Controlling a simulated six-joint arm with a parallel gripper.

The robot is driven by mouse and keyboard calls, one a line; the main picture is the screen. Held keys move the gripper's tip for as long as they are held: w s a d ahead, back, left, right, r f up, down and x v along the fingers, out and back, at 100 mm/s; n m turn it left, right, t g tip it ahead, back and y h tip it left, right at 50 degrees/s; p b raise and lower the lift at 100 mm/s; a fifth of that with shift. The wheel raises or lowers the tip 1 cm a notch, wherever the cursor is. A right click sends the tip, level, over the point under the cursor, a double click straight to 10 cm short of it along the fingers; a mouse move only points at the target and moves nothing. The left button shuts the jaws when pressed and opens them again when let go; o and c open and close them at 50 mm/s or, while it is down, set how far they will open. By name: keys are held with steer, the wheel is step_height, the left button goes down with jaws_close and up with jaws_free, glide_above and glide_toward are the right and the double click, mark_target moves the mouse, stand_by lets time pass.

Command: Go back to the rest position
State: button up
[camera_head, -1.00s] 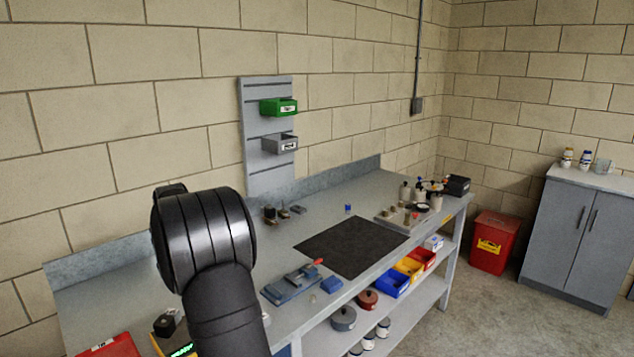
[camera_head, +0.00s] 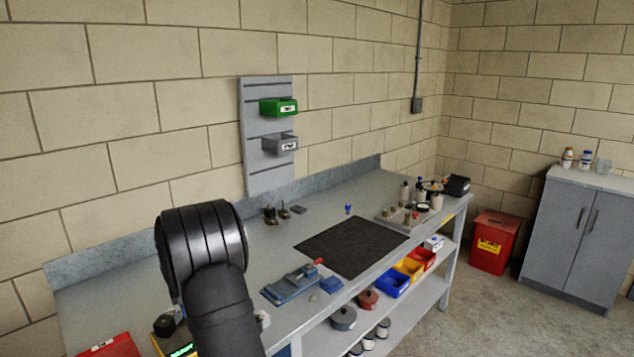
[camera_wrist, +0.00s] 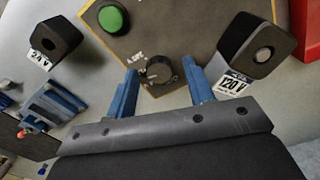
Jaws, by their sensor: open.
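Beyond the fingertips is a brown panel (camera_wrist: 190,25) with a green round button (camera_wrist: 112,17) and a dark round knob (camera_wrist: 159,70). I cannot tell how far the fingertips are from the knob. Dark blocks labelled 24 V (camera_wrist: 56,38) and 120 V (camera_wrist: 256,46) stand on either side of the panel. In the head view my black arm covers the left part of the bench, and the gripper is hidden there.
The grey bench (camera_head: 225,238) runs along the wall, with a black mat (camera_head: 352,246) on it. A blue vise (camera_head: 291,285) stands in front of the mat. A tray with small parts (camera_head: 400,218) is at the right. A red item (camera_head: 112,346) lies at the lower left.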

steer(key=m, duration=0.5)
steer(key=shift+m, duration=0.4)
steer(key=shift+w+r, duration=0.1)
steer(key=shift+r, duration=2)
